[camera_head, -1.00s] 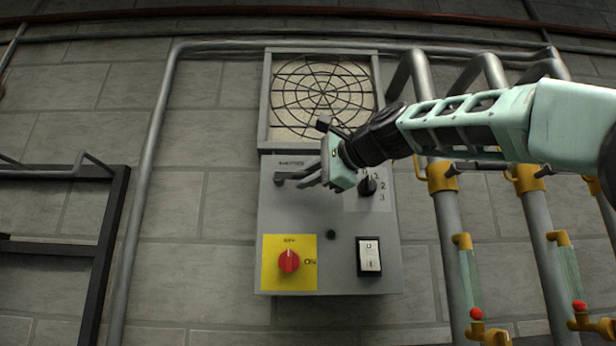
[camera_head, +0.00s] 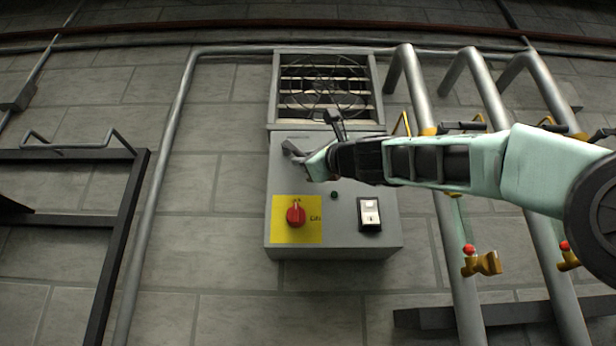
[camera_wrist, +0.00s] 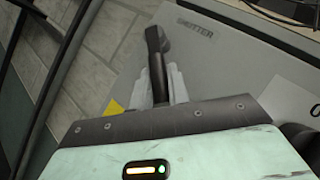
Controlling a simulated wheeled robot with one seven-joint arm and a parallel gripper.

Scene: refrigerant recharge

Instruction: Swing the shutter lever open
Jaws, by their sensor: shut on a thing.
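The shutter lever (camera_head: 290,147) is a dark handle at the upper left of the grey control box (camera_head: 345,236). It slants up and left in the head view. In the wrist view the lever (camera_wrist: 156,50) stands between my fingers beside the word "SHUTTER". My gripper (camera_head: 304,159) is shut on the lever, and its pale fingers (camera_wrist: 163,82) flank the handle in the wrist view. The shutter (camera_head: 325,88) above the box shows pale slats with dark gaps behind a round wire guard. My arm hides the right upper part of the box.
A red knob (camera_head: 296,214) on a yellow plate and a white rocker switch (camera_head: 370,213) sit below my gripper. Vertical pipes with brass valves (camera_head: 482,262) stand to the right. A dark metal frame (camera_head: 120,220) stands at left.

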